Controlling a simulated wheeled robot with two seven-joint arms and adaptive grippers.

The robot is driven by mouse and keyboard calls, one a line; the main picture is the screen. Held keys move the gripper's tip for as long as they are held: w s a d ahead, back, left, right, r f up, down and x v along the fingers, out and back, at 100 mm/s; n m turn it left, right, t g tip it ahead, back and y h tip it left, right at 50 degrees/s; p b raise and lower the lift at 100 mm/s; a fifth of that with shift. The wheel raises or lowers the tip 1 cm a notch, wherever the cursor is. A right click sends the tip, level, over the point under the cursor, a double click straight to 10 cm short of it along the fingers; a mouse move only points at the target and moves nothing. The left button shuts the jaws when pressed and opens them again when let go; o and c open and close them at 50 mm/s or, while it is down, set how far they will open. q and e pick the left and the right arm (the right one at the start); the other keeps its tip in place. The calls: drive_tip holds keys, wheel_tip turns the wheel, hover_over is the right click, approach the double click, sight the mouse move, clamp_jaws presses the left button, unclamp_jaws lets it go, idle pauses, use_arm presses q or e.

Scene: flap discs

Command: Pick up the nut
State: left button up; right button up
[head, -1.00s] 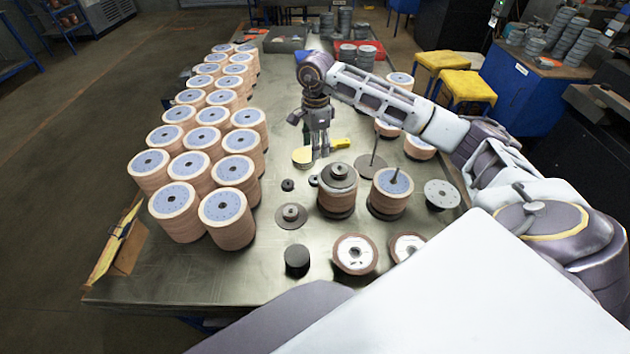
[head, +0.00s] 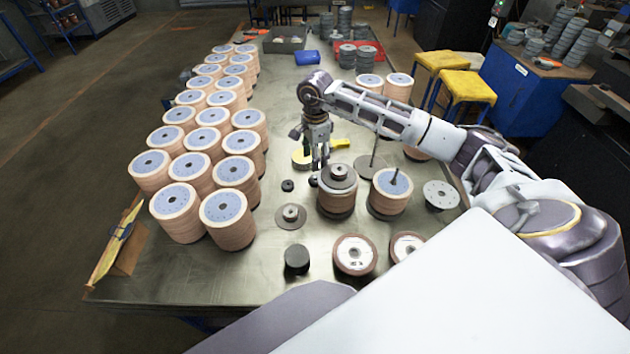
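Two small dark nut-like pieces lie on the metal table: one nut (head: 288,185) in the open, and another small piece (head: 313,181) beside the stack of discs with a grey plate on top (head: 337,200). My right gripper (head: 320,167) points down just behind the second piece, close to the stack's far left side. Its fingers look apart with nothing visible between them. Whether the fingertips touch the piece is too small to tell. My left gripper is not in view.
Rows of tall flap-disc stacks (head: 228,218) fill the table's left side. A stack on a spindle (head: 390,192) stands right of the plate-topped stack. A flanged washer (head: 291,216), a black cylinder (head: 297,260) and a yellow-handled tool (head: 340,144) lie nearby.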

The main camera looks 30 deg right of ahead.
hover_over(315, 177)
drive_tip(key=shift+s+a+f, duration=0.1)
drive_tip(key=shift+s+f, duration=0.1)
drive_tip(key=shift+f, duration=0.9)
drive_tip(key=shift+s+a+f, duration=0.1)
drive_tip(key=shift+s+f, duration=0.1)
drive_tip(key=shift+f, duration=0.9)
drive_tip(key=shift+a+f+p, duration=0.1)
drive_tip(key=shift+f+p, duration=0.5)
drive_tip(key=shift+f, duration=0.3)
drive_tip(key=shift+f+p, duration=0.35)
drive_tip(key=shift+f, duration=1.35)
drive_tip(key=c, duration=0.8)
drive_tip(key=shift+r, duration=0.15)
